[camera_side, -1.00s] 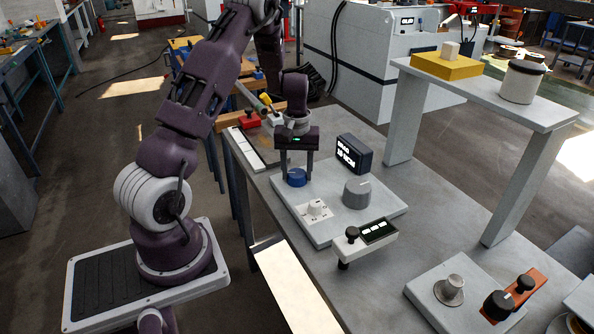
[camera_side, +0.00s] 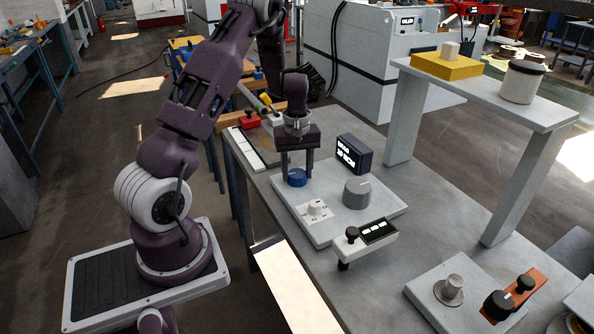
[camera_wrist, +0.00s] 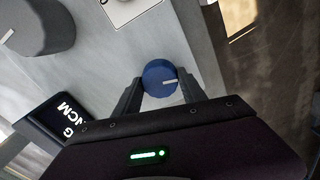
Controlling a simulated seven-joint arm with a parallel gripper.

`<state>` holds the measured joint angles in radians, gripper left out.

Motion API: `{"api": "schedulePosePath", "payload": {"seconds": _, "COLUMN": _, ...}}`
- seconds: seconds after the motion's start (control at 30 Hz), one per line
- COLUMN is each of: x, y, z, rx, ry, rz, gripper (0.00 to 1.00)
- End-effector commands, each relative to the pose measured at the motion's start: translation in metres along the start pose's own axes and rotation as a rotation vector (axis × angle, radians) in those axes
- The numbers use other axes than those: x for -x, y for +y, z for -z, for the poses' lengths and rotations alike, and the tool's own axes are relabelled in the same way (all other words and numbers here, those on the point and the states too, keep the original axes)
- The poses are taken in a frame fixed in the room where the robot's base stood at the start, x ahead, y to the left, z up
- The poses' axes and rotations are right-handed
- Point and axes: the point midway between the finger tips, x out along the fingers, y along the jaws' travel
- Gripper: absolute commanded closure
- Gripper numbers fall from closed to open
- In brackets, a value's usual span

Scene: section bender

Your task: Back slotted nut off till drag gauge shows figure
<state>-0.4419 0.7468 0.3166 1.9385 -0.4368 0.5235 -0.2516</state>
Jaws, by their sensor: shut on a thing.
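A round blue knob (camera_side: 297,180), perhaps the slotted nut, sits at the back left of a pale grey plate. It also shows in the wrist view (camera_wrist: 160,78), with a pale line from its middle toward the right. My gripper (camera_side: 296,174) points down over it, its two fingers shut on the knob's sides, as the wrist view also shows (camera_wrist: 161,84). The dark drag gauge (camera_side: 354,154) stands on the plate to the right.
A raised shelf (camera_side: 490,92) with a yellow block (camera_side: 446,66) and lidded pot (camera_side: 523,82) is at the right.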

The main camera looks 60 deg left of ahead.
Motion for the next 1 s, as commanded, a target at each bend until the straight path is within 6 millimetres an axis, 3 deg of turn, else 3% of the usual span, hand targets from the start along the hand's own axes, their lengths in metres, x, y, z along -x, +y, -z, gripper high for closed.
{"api": "schedulePosePath", "payload": {"seconds": 0.07, "x": 0.001, "y": 0.001, "z": 0.001, "rx": 0.000, "ry": 0.002, "rz": -0.002, "gripper": 0.92}}
{"api": "schedulePosePath", "payload": {"seconds": 0.1, "x": 0.001, "y": 0.001, "z": 0.001, "rx": -0.001, "ry": 0.002, "rz": -0.002, "gripper": 0.48}}
{"api": "schedulePosePath", "payload": {"seconds": 0.2, "x": 0.001, "y": 0.001, "z": 0.001, "rx": -0.001, "ry": 0.002, "rz": -0.002, "gripper": 0.30}}
{"api": "schedulePosePath", "payload": {"seconds": 0.53, "x": 0.005, "y": 0.001, "z": 0.001, "rx": -0.002, "ry": 0.002, "rz": -0.002, "gripper": 0.30}}
{"api": "schedulePosePath", "payload": {"seconds": 0.8, "x": 0.057, "y": 0.001, "z": 0.001, "rx": -0.003, "ry": 0.005, "rz": -0.004, "gripper": 0.30}}
{"api": "schedulePosePath", "payload": {"seconds": 1.0, "x": 0.072, "y": 0.001, "z": 0.000, "rx": -0.001, "ry": 0.001, "rz": -0.002, "gripper": 0.30}}
